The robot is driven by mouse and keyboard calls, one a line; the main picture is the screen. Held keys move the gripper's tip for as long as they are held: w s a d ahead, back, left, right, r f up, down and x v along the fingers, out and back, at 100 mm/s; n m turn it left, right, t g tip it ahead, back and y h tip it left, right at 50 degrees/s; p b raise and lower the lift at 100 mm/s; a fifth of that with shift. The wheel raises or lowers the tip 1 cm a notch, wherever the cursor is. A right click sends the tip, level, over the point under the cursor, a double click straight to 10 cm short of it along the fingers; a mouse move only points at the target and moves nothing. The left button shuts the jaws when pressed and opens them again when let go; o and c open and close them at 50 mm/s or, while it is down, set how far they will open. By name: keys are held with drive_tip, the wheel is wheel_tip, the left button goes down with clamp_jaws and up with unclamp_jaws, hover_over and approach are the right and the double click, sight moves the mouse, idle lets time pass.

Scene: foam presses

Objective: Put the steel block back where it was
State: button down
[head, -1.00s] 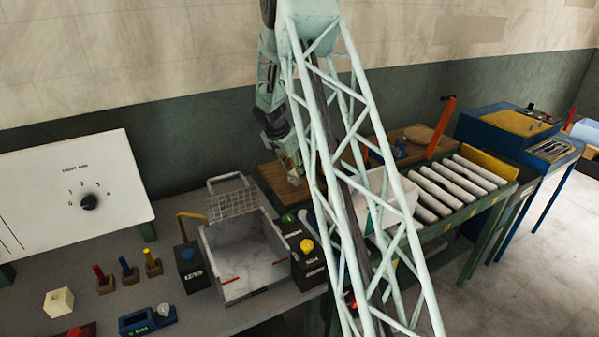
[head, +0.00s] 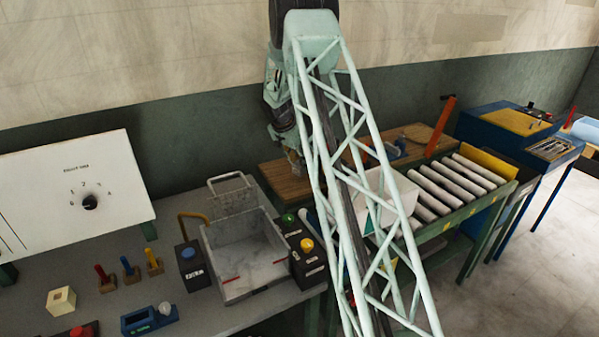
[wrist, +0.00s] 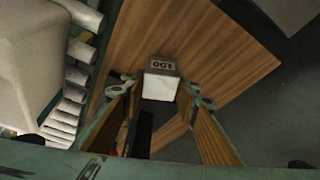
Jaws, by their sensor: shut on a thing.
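My gripper (wrist: 160,92) is shut on a small pale grey steel block (wrist: 161,84) with a dark-lettered label that appears upside down, "100". In the wrist view the block sits between the two fingertips, above a brown wooden surface (wrist: 200,45). Whether it touches the wood I cannot tell. In the head view my gripper (head: 294,166) is partly hidden behind my lattice arm, low over the wooden surface (head: 283,184) by the wall; the block is too small to make out there.
A roller conveyor (head: 455,185) with a white bin (head: 397,192) stands to the right. A grey open tray (head: 235,290) lies on the bench to the left, between dark boxes with a blue button (head: 188,252) and a yellow button (head: 307,244). An orange upright (head: 441,125) rises behind the conveyor.

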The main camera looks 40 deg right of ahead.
sight(299, 170)
drive_tip(key=shift+f, duration=1.7)
drive_tip(key=shift+f, duration=0.1)
drive_tip(key=c, duration=2)
unclamp_jaws()
drive_tip(key=shift+c, duration=0.2)
drive_tip(key=v, duration=1.2)
drive_tip(key=shift+a, duration=0.1)
